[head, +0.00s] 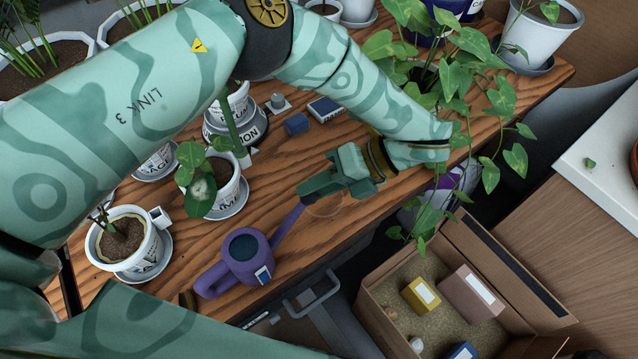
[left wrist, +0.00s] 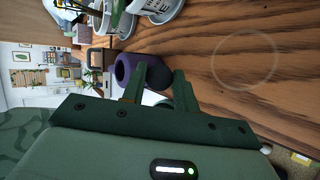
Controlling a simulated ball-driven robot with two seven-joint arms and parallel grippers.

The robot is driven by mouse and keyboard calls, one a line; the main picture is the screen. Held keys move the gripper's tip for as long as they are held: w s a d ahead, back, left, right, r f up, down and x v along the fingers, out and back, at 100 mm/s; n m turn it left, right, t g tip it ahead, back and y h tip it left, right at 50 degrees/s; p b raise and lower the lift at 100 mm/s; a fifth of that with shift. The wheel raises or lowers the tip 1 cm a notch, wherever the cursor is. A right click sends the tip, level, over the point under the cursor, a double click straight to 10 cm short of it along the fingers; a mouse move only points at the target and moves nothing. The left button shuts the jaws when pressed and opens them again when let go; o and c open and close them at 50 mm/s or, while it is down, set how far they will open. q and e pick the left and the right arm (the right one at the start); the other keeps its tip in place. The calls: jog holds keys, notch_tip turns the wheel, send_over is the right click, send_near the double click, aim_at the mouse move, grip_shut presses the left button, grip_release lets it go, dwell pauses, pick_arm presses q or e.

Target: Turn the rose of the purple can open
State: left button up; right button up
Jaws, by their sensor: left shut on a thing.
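The purple can (head: 243,262) stands upright on the wooden bench, near its front edge, with its handle to the left. Its spout (head: 287,222) points up and right to my left gripper (head: 306,190). My left gripper is shut on the rose at the spout's end, and its fingers hide the rose. In the left wrist view the fingers (left wrist: 162,78) reach toward the can, and part of its purple body (left wrist: 123,72) shows behind them. I cannot tell how far the rose is turned. My right gripper is not in view.
A trailing vine (head: 455,100) hangs over the bench's right end. A cardboard box (head: 375,305) with small packs sits below the front edge.

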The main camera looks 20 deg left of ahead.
pick_arm(q)
jog(key=o, duration=1)
jog(key=b+v, duration=0.6)
jog(key=v, duration=0.6)
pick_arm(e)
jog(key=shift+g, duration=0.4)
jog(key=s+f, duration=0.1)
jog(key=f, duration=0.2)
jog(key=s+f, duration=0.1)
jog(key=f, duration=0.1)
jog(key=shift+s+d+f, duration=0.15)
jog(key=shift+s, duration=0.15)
